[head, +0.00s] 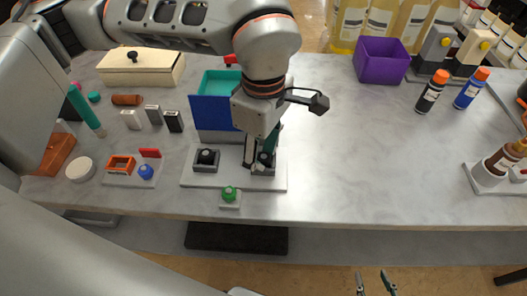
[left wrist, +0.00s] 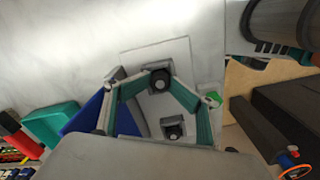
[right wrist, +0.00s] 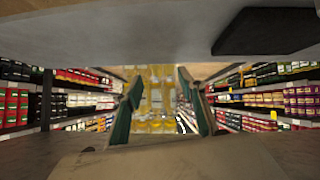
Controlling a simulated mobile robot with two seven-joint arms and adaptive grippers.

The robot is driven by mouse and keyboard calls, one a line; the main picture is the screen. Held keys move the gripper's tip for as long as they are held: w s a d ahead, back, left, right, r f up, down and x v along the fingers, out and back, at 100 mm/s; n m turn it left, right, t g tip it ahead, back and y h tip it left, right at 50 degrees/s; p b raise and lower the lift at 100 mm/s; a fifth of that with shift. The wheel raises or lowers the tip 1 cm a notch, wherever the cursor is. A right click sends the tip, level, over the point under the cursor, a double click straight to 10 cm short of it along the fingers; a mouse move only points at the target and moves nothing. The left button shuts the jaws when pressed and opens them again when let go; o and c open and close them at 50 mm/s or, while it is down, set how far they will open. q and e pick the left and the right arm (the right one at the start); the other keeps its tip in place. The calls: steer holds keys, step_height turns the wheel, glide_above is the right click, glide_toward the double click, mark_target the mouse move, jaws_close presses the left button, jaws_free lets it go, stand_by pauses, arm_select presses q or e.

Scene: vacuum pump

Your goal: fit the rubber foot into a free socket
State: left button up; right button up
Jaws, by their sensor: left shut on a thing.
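My left gripper (head: 259,160) points down over the right-hand socket (head: 264,170) of a light grey base plate (head: 232,178). In the left wrist view, its green-padded fingers close on a dark rubber foot (left wrist: 160,80). The foot is at that socket, but I cannot tell whether it is seated or just above. The left-hand socket (head: 206,166) holds a black foot (head: 206,156), which also shows in the left wrist view (left wrist: 172,131). My right gripper (head: 375,284) is empty and open, low in front of the table; its spread fingers show in the right wrist view (right wrist: 160,105).
A blue panel (head: 215,113) and teal bin (head: 221,83) stand behind the plate. A green button (head: 230,195) is at its front edge. A blue button (head: 146,171) and orange frame (head: 121,163) lie left. The table's middle right is clear.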

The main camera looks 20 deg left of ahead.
mark_target(263, 156)
arm_select(q)
step_height(263, 156, up, 13)
steer(key=p, duration=0.1)
steer(key=shift+r+p, duration=0.15)
steer(key=shift+p, duration=0.25)
